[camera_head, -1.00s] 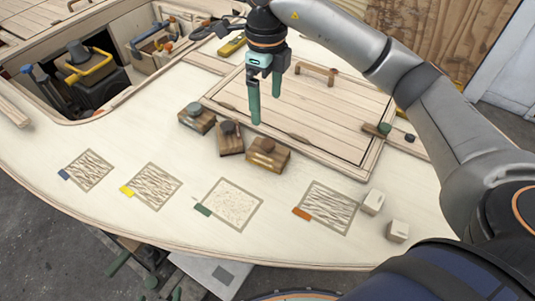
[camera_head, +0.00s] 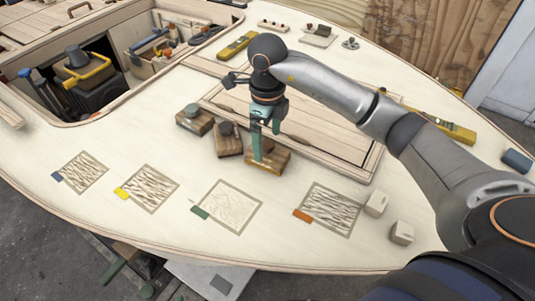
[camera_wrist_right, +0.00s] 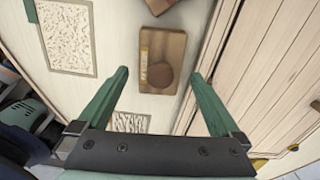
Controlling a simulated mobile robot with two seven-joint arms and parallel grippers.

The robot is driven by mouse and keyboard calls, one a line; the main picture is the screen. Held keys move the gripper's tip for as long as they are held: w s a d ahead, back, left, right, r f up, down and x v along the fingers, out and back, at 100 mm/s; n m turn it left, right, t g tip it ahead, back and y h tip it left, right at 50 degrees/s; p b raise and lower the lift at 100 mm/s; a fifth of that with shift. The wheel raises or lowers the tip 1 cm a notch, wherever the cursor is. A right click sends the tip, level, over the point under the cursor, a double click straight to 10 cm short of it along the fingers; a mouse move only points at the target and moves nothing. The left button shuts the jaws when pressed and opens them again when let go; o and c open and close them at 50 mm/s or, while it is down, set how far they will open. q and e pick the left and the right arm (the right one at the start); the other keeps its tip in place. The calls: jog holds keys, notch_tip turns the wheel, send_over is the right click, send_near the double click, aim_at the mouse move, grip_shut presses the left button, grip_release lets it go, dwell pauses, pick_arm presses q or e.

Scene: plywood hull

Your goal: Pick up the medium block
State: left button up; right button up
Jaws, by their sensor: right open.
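Three wooden blocks with round knobs stand in a slanting row on the pale deck: a left block (camera_head: 195,123) with a dark grey knob, a middle block (camera_head: 228,147) with a dark grey knob, and a right block (camera_head: 280,164) with a brown knob. Which one is the medium block I cannot tell for sure. My right gripper (camera_head: 266,146) is open and points down over the right block, partly hiding it. In the right wrist view a knobbed block (camera_wrist_right: 172,48) with a yellowish label lies between and ahead of the open fingers (camera_wrist_right: 160,76). My left gripper is not in view.
A planked hatch (camera_head: 325,125) lies just behind the blocks. Textured patches with coloured tabs, such as the green-tabbed patch (camera_head: 232,205), line the front of the deck. Two small pale blocks (camera_head: 376,203) sit at right. An open compartment with tools (camera_head: 90,70) is at left.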

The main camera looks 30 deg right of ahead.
notch_tip(320, 180, down, 2)
jog(key=shift+f, duration=0.25)
jog(key=c, duration=1.4)
jog(key=shift+r, duration=0.1)
jog(key=shift+r, duration=0.5)
notch_tip(320, 180, up, 2)
jog(key=shift+r, duration=0.2)
jog(key=s+a+r, duration=0.2)
jog(key=s+r, duration=0.1)
jog(key=s, duration=0.1)
jog(key=s+a+r+p, duration=0.1)
jog(key=s+a+r, duration=0.2)
jog(key=s, duration=0.1)
jog(key=s+a+r+p, duration=0.1)
jog(key=s+a+r, duration=0.1)
jog(key=s+r, duration=0.1)
jog(key=shift+s+a+r, duration=0.25)
jog(key=shift+s+a, duration=0.05)
jog(key=shift+s, duration=0.1)
